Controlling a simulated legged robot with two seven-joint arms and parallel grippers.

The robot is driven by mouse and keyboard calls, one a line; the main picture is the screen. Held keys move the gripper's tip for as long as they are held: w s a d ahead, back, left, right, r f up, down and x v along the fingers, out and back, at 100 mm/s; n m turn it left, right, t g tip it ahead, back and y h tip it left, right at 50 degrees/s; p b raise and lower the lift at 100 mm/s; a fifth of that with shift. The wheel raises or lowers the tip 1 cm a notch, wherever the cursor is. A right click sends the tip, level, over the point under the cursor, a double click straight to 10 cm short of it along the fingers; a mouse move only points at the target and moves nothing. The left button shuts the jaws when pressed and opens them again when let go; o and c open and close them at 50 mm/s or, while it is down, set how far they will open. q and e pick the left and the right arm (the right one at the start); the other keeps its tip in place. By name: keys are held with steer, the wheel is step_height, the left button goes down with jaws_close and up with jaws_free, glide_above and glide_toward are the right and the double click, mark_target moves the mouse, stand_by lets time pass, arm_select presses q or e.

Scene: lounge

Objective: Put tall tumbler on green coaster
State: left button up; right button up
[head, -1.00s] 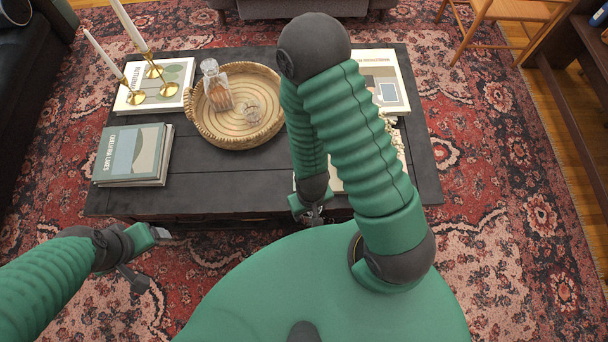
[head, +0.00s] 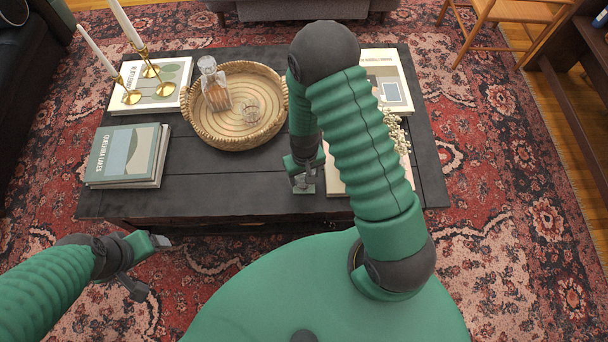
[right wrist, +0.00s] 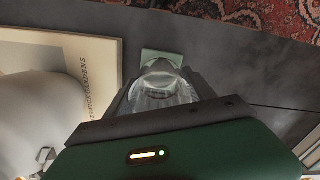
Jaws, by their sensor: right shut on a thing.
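My right gripper (head: 301,180) is shut on a clear glass, the tall tumbler (right wrist: 162,88), seen between its fingers in the right wrist view. In the head view the tumbler is mostly hidden by the gripper. The green coaster (right wrist: 160,55) lies on the dark table just past the tumbler's far end in the wrist view. In the head view the coaster (head: 309,188) shows partly beneath the gripper, near the table's front edge. I cannot tell whether the glass touches it. My left gripper (head: 150,266) is open and empty, in front of the table at the left.
A woven tray (head: 194,118) with a decanter (head: 214,88) and a small glass (head: 251,111) stands at mid-table. Books (head: 125,155) and brass candlesticks (head: 150,68) are at left. A pale book (right wrist: 85,60) lies close beside the coaster.

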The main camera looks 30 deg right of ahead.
steer(key=o, duration=1.9)
steer(key=shift+c, duration=0.2)
